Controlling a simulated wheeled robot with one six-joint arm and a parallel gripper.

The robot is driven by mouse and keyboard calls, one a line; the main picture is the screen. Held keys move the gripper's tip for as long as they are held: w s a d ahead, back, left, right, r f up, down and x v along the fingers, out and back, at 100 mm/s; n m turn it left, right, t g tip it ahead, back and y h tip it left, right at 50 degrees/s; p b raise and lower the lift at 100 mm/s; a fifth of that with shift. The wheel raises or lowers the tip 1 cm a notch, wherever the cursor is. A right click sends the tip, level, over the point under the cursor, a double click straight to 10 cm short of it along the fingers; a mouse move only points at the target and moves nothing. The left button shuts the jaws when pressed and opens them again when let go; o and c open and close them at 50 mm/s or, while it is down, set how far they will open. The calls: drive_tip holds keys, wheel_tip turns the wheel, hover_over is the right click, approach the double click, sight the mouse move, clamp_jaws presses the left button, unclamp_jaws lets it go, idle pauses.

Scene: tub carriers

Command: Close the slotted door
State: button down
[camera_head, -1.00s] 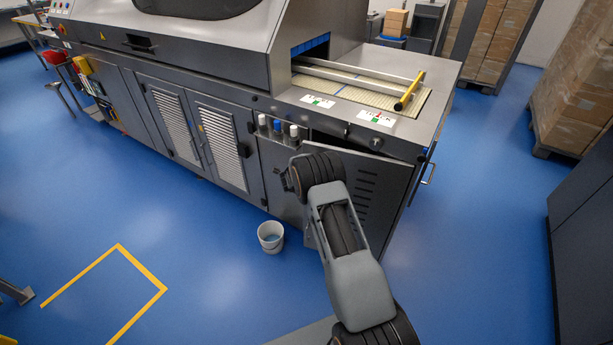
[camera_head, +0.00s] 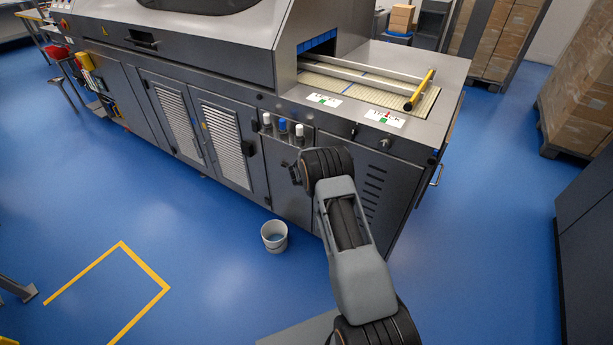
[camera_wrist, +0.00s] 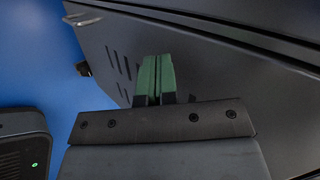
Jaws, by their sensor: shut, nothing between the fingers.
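The slotted door (camera_head: 394,191) is a dark grey panel low at the right end of the machine. In the head view it sits flush or nearly flush with the machine front; my arm hides part of it. Its slots also show in the wrist view, where the door (camera_wrist: 112,38) fills much of the middle. My gripper (camera_wrist: 156,62) has its two green fingers together and empty, pointing at the door face beside the slots. I cannot tell whether the tips touch it. My arm hides the gripper in the head view.
A white bucket (camera_head: 274,236) stands on the blue floor in front of the machine. Three small bottles (camera_head: 283,128) sit left of the door. A dark cabinet (camera_head: 588,225) stands at the right. Floor between it and the machine is clear.

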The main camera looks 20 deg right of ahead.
drive_tip(key=s+a+r+n+y, duration=0.2)
drive_tip(key=s+a+n, duration=0.2)
drive_tip(key=a, duration=0.4)
drive_tip(key=s+a+r+n+y, duration=0.3)
drive_tip(key=s+a+n, duration=0.1)
drive_tip(key=a, duration=0.4)
drive_tip(key=s+a+r+n+g+y+p, duration=0.25)
drive_tip(key=s+a+r+n+y, duration=0.2)
drive_tip(key=s+r+n, duration=0.45)
drive_tip(key=s+d+r+n+h+p, duration=0.1)
drive_tip(key=s+r+n, duration=0.3)
drive_tip(key=s+r, duration=0.5)
drive_tip(key=s+d+r+n+g+h+p, duration=0.1)
drive_tip(key=s+d+r+n, duration=0.3)
drive_tip(key=s+r, duration=0.5)
drive_tip(key=shift+s+r+n+h+p, duration=0.35)
drive_tip(key=shift+s+n+h+p, duration=0.35)
drive_tip(key=shift+s, duration=1.65)
